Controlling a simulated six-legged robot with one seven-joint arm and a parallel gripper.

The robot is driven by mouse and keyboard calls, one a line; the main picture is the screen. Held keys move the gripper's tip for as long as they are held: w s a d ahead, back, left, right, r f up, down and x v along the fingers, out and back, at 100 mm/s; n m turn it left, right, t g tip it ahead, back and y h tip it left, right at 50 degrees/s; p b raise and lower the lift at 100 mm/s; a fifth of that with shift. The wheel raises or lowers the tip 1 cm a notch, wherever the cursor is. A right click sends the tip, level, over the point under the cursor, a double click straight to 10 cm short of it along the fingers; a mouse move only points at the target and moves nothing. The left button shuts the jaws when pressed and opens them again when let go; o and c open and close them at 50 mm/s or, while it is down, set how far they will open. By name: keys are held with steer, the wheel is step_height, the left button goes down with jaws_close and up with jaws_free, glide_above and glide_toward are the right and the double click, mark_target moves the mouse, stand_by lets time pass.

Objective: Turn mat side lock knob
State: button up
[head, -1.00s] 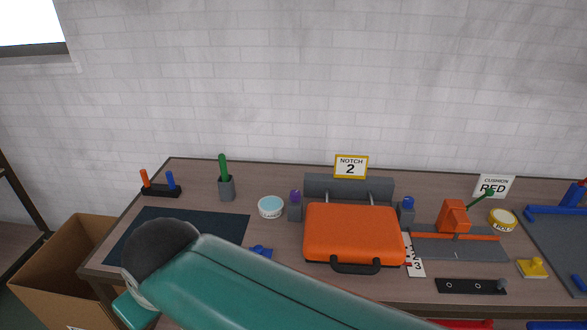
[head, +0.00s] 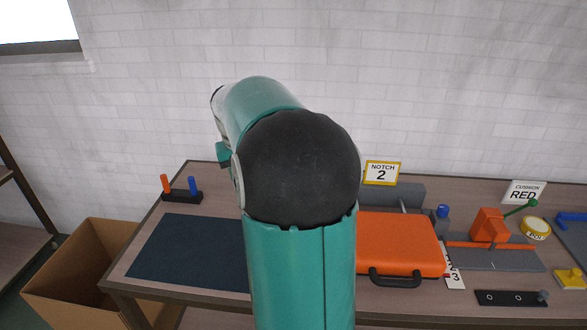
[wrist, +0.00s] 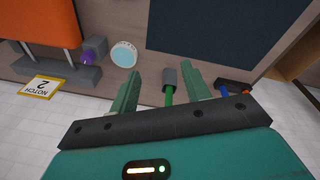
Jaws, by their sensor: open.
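The purple lock knob (wrist: 87,58) sits on a grey block beside the orange case (wrist: 38,22) in the wrist view, on the side towards the dark mat (wrist: 205,25). In the head view my arm hides this knob, while the case (head: 402,243) and mat (head: 190,254) show. A blue knob (head: 442,211) stands on the case's other side. My gripper (wrist: 162,68) is open, its two green fingers spread, with nothing held. It is apart from the purple knob, which lies to its left in the wrist view. The head view does not show the fingers.
A grey cup (wrist: 170,77) with a green-handled tool appears between my fingers in the wrist view. A round pale-blue-topped tin (wrist: 124,54) lies between cup and knob. A peg stand (head: 182,196) is at the back left. The notch sign (head: 381,173) stands behind the case.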

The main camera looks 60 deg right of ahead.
steer(key=s+d+f+m, duration=0.1)
steer(key=s+d+f, duration=0.2)
steer(key=d, duration=0.4)
steer(key=s+d+f+m+y, duration=0.1)
steer(key=s+d+f+m, duration=0.1)
steer(key=s+d, duration=0.3)
steer(key=s+d+f+m+y, duration=0.1)
steer(key=s+d+f, duration=0.3)
steer(key=d, duration=0.6)
steer(key=shift+s+f+m, duration=0.1)
steer(key=shift+s+m, duration=0.25)
steer(key=shift+m, duration=0.05)
steer(key=shift+s+f, duration=0.1)
steer(key=shift+s, duration=0.05)
step_height(320, 180, down, 8)
steer(key=shift+f, duration=0.35)
steer(key=shift+c, duration=0.7)
steer(key=c, duration=0.4)
